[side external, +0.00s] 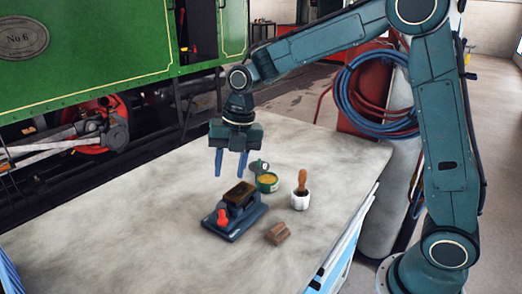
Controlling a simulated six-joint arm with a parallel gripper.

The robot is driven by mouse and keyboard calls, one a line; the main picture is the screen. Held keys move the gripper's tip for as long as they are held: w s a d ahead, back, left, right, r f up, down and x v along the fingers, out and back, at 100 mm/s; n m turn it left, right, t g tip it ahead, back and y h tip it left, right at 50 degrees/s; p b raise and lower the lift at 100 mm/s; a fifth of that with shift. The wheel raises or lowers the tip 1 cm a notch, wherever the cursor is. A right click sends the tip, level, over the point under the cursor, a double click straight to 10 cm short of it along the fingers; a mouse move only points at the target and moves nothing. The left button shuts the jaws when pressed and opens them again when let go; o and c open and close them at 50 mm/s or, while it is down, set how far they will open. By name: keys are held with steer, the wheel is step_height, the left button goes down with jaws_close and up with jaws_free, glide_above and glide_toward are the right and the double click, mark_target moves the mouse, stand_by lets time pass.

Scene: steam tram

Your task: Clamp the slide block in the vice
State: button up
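The vice (232,226) is dark blue, with a red knob (222,217) at its front, and stands on the grey bench. A dark block with a brown top (240,192) sits at the upper part of the vice; I cannot tell whether it is between the jaws or resting on them. A small brown block (277,233) lies on the bench just right of the vice. I cannot tell which of the two is the slide block. My gripper (230,170) points down above and behind the vice, its blue fingers apart with nothing between them.
On the bench (120,215), a green tin (267,182) with yellowish contents stands behind the vice, its lid (259,167) beside it. The bench's left side is clear. A green tram (100,40) stands behind.

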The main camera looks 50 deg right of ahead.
mark_target(222, 214)
steer(key=f, duration=0.4)
steer(key=w+a+f, duration=0.1)
steer(key=f, duration=0.3)
steer(key=a+f, duration=0.1)
steer(key=f, duration=0.3)
steer(key=shift+w+f, duration=0.2)
steer(key=shift+w, duration=0.1)
jaws_close()
